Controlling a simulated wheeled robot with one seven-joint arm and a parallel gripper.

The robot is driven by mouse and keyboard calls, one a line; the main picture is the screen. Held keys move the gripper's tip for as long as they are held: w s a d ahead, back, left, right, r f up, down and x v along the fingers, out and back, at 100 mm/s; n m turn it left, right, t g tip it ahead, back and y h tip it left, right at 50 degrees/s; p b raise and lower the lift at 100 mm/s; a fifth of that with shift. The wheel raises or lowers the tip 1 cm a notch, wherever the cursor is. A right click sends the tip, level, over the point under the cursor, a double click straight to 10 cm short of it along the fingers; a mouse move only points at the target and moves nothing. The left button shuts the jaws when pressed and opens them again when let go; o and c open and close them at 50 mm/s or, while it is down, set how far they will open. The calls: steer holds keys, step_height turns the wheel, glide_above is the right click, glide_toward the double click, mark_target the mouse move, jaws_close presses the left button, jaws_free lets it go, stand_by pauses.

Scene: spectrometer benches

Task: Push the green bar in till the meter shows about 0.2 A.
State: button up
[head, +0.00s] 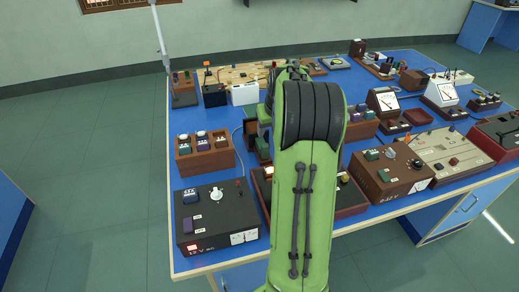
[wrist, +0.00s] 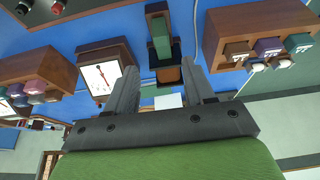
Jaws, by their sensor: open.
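In the wrist view the green bar (wrist: 160,38) stands out lengthwise from a dark and brown wooden holder (wrist: 168,75), near the top centre. My gripper (wrist: 159,66) is open, its two grey fingers apart on either side of the bar's line in the picture. I see no contact with the bar. A brown boxed meter (wrist: 101,78) with a white dial and a thin needle is just left of the fingers; its reading is too small to tell. In the head view my green arm hides the gripper and the bar.
In the wrist view wooden switch boxes stand at the left (wrist: 38,68) and right (wrist: 255,22), with white cables at the right. In the head view the blue bench (head: 222,120) is crowded with instruments, including a black power supply (head: 210,225) and two white-faced meters (head: 384,99) (head: 441,91).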

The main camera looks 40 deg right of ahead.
mark_target(265, 145)
steer(key=b+x, duration=0.2)
steer(key=x, duration=1.2)
steer(key=shift+f+b, duration=0.3)
steer(key=shift+b, duration=0.05)
steer(key=shift+w, duration=0.1)
jaws_close()
